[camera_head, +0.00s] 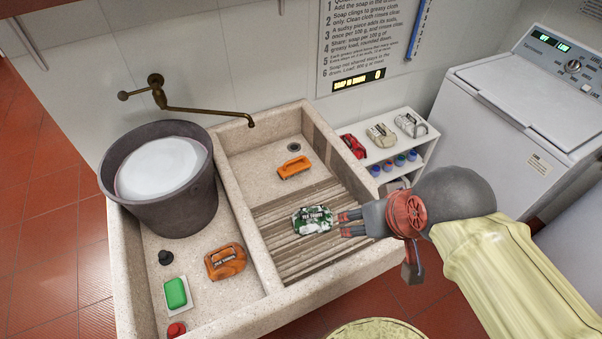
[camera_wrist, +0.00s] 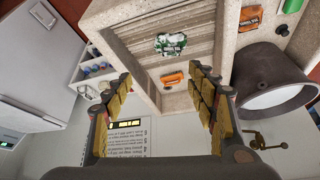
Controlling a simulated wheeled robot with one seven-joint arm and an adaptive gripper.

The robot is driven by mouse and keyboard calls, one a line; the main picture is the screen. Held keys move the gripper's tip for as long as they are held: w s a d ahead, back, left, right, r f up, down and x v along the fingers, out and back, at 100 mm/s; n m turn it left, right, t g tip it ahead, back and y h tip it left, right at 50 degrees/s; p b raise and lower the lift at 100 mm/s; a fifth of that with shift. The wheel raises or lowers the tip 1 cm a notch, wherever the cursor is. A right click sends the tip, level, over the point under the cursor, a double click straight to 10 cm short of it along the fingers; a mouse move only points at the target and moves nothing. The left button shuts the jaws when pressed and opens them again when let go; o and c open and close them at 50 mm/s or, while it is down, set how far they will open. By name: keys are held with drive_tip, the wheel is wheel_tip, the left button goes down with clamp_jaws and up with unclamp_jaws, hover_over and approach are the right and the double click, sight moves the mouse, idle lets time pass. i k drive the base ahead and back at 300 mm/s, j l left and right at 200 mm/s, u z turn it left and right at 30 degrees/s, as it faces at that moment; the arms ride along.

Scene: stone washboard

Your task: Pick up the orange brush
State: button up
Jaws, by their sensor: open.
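An orange brush (camera_head: 294,167) lies on the floor of the right basin, above the ribbed washboard, near the drain. In the wrist view the orange brush (camera_wrist: 172,79) appears between and beyond my fingers. My gripper (camera_head: 347,223) is open and empty over the right side of the washboard; its two fingers stand wide apart in the wrist view (camera_wrist: 161,72). It is apart from the brush, below and right of it in the head view. A second orange item (camera_head: 225,261) with a dark label lies in the left basin. It also shows in the wrist view (camera_wrist: 249,19).
A green-and-white labelled item (camera_head: 313,220) lies on the washboard near my fingertips. Green soap (camera_head: 176,292) lies in the left basin. A white shelf (camera_head: 424,150) and a washer (camera_head: 510,105) are at right.

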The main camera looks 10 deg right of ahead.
sight(295, 167)
drive_tip(key=l+u, duration=0.35)
drive_tip(key=l, duration=0.35)
drive_tip(key=l+u, duration=0.3)
drive_tip(key=l, duration=0.4)
drive_tip(key=k+l+u, duration=0.1)
drive_tip(key=l+u, duration=0.25)
drive_tip(key=l, duration=0.3)
drive_tip(key=i+l+u, duration=0.2)
drive_tip(key=l, duration=0.15)
drive_tip(key=i+l+u, duration=0.2)
drive_tip(key=l, duration=0.15)
drive_tip(key=i+l+u, duration=0.2)
drive_tip(key=l, duration=0.2)
drive_tip(key=i+l+u, duration=0.2)
drive_tip(key=l, duration=0.25)
drive_tip(key=l+u, duration=0.15)
drive_tip(key=l, duration=0.25)
drive_tip(key=i+l, duration=0.15)
drive_tip(key=l, duration=0.2)
drive_tip(key=u, duration=0.05)
